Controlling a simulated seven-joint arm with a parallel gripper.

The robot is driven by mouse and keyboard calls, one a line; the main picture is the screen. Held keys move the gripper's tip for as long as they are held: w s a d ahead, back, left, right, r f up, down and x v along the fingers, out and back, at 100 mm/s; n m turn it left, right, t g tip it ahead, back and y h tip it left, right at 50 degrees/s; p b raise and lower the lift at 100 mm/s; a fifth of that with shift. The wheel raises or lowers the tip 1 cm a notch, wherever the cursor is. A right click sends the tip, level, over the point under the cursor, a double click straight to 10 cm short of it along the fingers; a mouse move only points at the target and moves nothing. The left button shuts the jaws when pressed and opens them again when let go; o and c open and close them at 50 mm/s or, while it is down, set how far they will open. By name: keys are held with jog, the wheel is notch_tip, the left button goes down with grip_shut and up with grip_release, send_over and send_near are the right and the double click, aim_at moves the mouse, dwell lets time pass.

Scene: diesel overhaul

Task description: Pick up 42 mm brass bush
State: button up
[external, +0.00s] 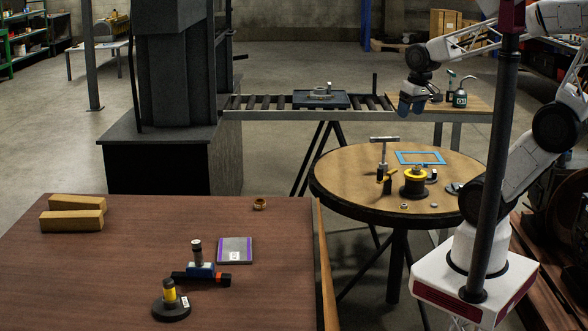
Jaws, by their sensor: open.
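A small brass-coloured ring (260,204), which looks like the brass bush, lies near the far right part of the brown table (130,255). Its size cannot be read. My gripper (411,112) hangs from the arm at the upper right, above and behind the round table and far from the ring. Its fingers are small and dark here, and I see nothing held between them.
Wooden blocks (76,212), a purple-edged box (235,250), a blue-and-black tool (202,272) and a black-based yellow part (170,300) share the brown table. A round table (345,175) holds several parts. A dark post (497,165) stands before my arm.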

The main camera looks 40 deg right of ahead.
jog(key=w+a+f+m+g+y, duration=0.1)
jog(key=w+a+f+m+y, duration=0.25)
jog(key=w, duration=0.55)
jog(key=w+a+f+m+g+y, duration=0.1)
jog(key=w+a+f+m+y, duration=0.15)
jog(key=w+a+f, duration=0.45)
jog(key=w+a+f+m+g+y, duration=0.1)
jog(key=w+a+f+m+y, duration=0.2)
jog(key=w, duration=0.8)
jog(key=w+a+f+m+t+y, duration=0.2)
jog(key=w+f+m, duration=0.4)
jog(key=w+f, duration=0.5)
jog(key=m+t+y, duration=0.2)
jog(key=m+t, duration=0.1)
jog(key=m, duration=0.3)
send_near(262, 200)
jog(key=x, duration=0.3)
jog(key=shift+w+r, duration=0.25)
jog(key=shift+w, duration=0.05)
jog(key=shift+a+h, duration=0.15)
jog(key=shift+h, duration=0.15)
jog(key=shift+x, duration=1.2)
jog(key=shift+a, duration=0.1)
jog(key=shift+f+x, duration=0.2)
jog(key=shift+x, duration=2.3)
jog(key=shift+s, duration=0.15)
